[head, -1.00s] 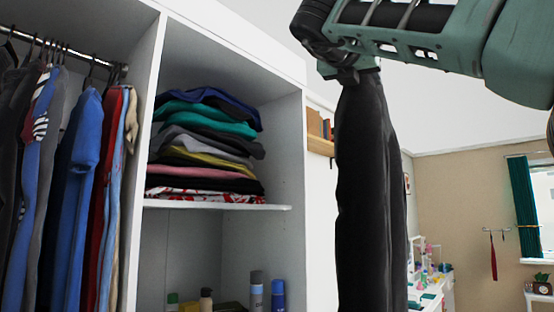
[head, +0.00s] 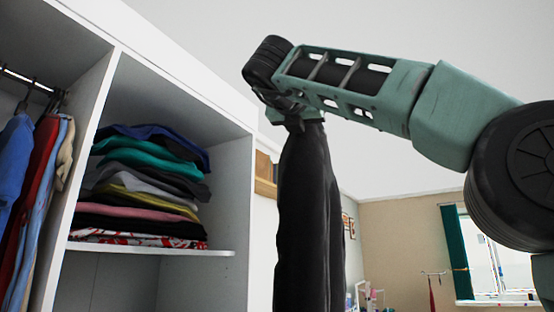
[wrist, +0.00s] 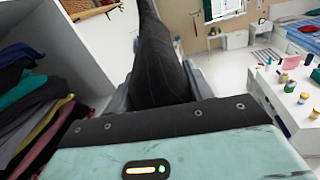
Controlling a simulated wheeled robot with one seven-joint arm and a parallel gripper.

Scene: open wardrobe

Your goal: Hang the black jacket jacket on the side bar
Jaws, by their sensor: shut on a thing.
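The black jacket (head: 308,220) hangs straight down from my gripper (head: 298,122) in the head view. The gripper is shut on its top end. The jacket's lower end runs out of the bottom of the picture. In the wrist view the jacket (wrist: 162,55) extends away between the fingers of my gripper (wrist: 160,88). A bar (head: 28,84) with hangers and clothes runs inside the wardrobe's left compartment. A small wall bar (head: 434,273) with a red item on it shows at far right. I cannot tell which is the side bar.
A divider (head: 82,155) separates the hanging clothes from a shelf (head: 150,250) with a stack of folded clothes (head: 150,190). The wardrobe's right side panel (head: 232,205) stands left of the jacket. In the wrist view, a white table (wrist: 290,105) with several small jars stands at right.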

